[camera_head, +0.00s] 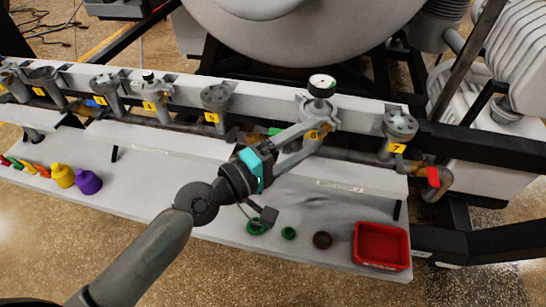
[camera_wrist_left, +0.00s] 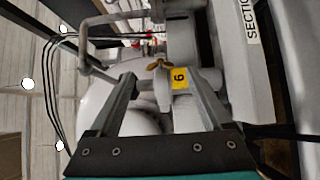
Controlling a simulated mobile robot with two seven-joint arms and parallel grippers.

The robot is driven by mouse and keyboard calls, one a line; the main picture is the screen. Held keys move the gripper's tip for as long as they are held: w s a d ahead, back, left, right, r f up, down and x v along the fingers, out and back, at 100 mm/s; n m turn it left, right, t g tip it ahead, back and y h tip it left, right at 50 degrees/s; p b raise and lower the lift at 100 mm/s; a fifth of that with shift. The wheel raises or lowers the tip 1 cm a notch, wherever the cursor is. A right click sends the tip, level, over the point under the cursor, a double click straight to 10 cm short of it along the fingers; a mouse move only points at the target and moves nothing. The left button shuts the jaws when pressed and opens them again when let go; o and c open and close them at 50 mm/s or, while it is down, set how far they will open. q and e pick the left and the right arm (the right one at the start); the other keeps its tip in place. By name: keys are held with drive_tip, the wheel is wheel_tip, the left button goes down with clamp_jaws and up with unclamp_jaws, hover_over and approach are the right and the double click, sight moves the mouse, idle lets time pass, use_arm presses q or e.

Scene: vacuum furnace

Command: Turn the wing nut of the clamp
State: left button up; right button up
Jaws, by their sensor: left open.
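The wing nut (camera_wrist_left: 158,65) is small and brass-coloured. In the left wrist view it sits on the grey clamp and pipe fitting, beside the yellow label 6 (camera_wrist_left: 180,78). My left gripper (camera_head: 318,135) reaches up from the lower left to the fitting with label 6. In the left wrist view, the left gripper (camera_wrist_left: 165,82) is open, with one finger on each side of the nut and label. No contact with the nut shows. My right gripper is out of view.
A round gauge (camera_head: 321,85) stands above the fitting. Similar numbered fittings line the rail, including number 7 (camera_head: 400,124) to the right. Purple (camera_head: 88,182) and yellow pieces stand left.

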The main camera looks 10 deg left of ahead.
use_arm(q)
drive_tip(key=b+v, duration=0.2)
drive_tip(key=v, duration=0.5)
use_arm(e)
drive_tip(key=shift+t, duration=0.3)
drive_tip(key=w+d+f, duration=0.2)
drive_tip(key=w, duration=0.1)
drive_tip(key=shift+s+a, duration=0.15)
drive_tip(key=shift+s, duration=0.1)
